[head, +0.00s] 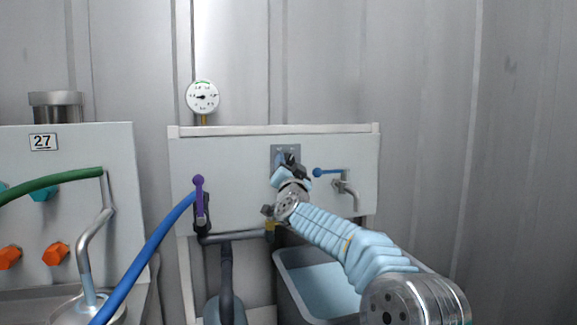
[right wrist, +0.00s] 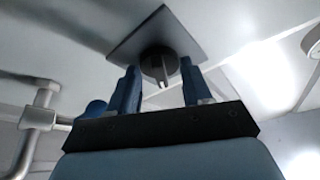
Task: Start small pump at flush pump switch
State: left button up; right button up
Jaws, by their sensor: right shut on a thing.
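The flush pump switch is a dark knob (right wrist: 157,63) on a grey square plate (right wrist: 125,46), which also shows on the white panel in the head view (head: 276,150). My right gripper (head: 289,164) reaches up to this plate from the lower right and covers most of the knob in the head view. In the right wrist view its two blue fingers (right wrist: 160,82) stand on either side of the knob, shut on it. The way the knob points is hard to read. My left gripper is not in view.
A blue-handled tap (head: 330,172) sits just right of the switch. A purple-handled valve (head: 199,184) with a blue hose (head: 150,250) is to the left. A gauge (head: 202,97) stands above the panel (head: 240,165), a grey tub (head: 292,285) below it.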

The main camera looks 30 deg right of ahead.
jog(key=o, duration=1)
jog(key=shift+o, duration=0.2)
jog(key=shift+s, duration=0.1)
jog(key=b+v, duration=0.3)
jog(key=v, duration=1)
jog(key=shift+s+f, duration=0.15)
jog(key=shift+s, duration=0.15)
jog(key=shift+a, duration=0.1)
